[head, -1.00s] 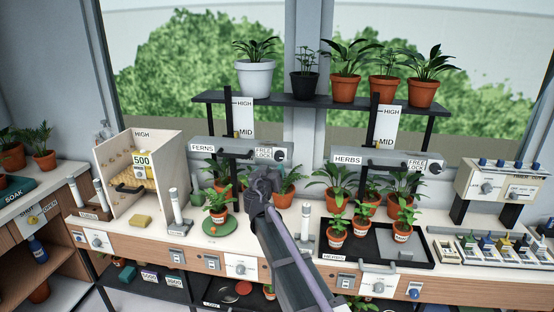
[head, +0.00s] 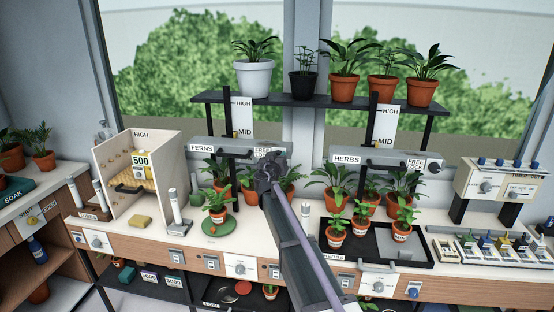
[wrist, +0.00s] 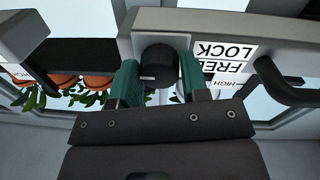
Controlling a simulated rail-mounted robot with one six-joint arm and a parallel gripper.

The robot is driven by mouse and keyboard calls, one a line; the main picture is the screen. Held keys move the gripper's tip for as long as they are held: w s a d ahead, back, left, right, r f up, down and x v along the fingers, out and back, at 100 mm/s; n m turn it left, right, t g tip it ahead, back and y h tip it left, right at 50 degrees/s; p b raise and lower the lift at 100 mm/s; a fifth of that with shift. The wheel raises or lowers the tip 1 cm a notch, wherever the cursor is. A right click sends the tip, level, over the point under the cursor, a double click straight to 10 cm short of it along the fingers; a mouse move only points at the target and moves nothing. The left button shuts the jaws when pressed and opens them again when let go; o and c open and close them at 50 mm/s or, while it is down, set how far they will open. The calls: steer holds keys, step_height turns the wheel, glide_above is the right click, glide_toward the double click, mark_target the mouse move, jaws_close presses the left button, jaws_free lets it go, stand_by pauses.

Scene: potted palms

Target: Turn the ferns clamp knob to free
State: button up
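The ferns clamp bar (head: 222,150) is grey and carries the FERNS label (head: 201,148) at its left end. My gripper (head: 268,168) is at its right end and hides the knob there in the head view. In the wrist view the dark round knob (wrist: 160,60) stands between my two green fingers (wrist: 160,84), one on each side. The fingers look open around it, with little room; firm contact does not show. A small pale mark (wrist: 147,78) is on the knob. The FREE/LOCK label (wrist: 224,55) appears upside down beside it.
The herbs clamp bar (head: 375,160) has its own knob (head: 434,167) to the right. Potted plants stand on the bench below, including one on a green disc (head: 222,226). A dark handle (wrist: 285,85) sticks out near my right finger. A shelf of pots (head: 300,98) is above.

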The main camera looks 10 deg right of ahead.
steer(key=c, duration=0.5)
steer(key=shift+n, duration=0.3)
steer(key=n, duration=0.8)
steer(key=n+b, duration=0.1)
steer(key=n, duration=0.8)
steer(key=shift+n+t+y, duration=0.3)
steer(key=shift+t, duration=0.1)
steer(key=shift+n, duration=0.3)
steer(key=o, duration=0.9)
steer(key=shift+o, duration=0.2)
